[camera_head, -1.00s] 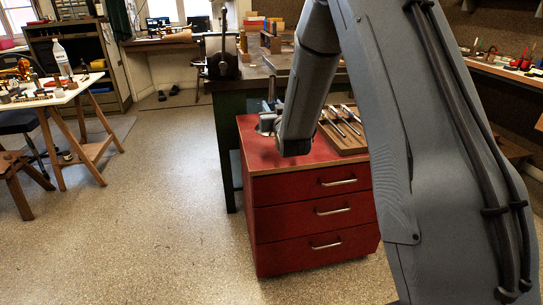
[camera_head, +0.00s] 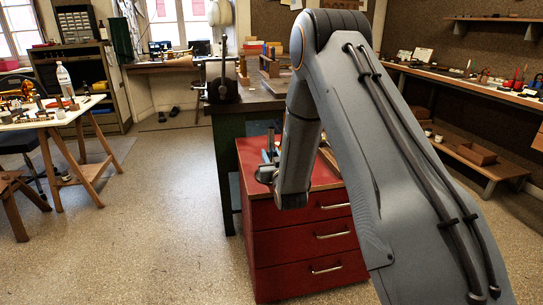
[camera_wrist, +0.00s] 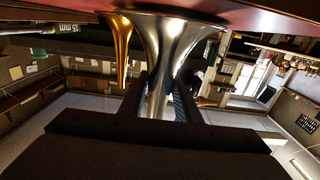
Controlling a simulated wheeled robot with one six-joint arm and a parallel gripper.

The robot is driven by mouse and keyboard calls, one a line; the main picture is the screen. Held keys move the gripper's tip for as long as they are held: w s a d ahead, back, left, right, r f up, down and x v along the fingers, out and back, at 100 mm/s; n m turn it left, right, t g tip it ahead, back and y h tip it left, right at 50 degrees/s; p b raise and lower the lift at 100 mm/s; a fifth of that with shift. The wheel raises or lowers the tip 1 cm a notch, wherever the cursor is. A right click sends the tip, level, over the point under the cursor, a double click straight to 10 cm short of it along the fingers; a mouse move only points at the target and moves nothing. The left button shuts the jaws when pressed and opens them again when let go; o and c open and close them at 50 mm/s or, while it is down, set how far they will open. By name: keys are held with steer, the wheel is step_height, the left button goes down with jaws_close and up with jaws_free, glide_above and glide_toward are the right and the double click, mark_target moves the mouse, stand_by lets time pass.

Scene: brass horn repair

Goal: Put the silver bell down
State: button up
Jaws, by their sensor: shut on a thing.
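In the wrist view my gripper (camera_wrist: 161,98) is shut on the narrow stem of the silver bell (camera_wrist: 165,45). The bell's wide flare meets or nearly meets a dark red surface (camera_wrist: 255,18) at the top of that picture; I cannot tell if it touches. A brass-coloured bell-like piece (camera_wrist: 121,45) stands close beside it, its flare at the same surface. In the head view my arm hides most of the red drawer cabinet's top (camera_head: 325,175), and the silver bell cannot be made out there.
A dark workbench (camera_head: 240,102) stands behind the cabinet. A white trestle table (camera_head: 50,118) with small parts is at the left. A long wall bench (camera_head: 470,88) runs along the right. The floor at the left middle is clear.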

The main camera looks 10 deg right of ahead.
steer(key=shift+f, duration=0.1)
steer(key=shift+f, duration=0.15)
steer(key=o, duration=1.2)
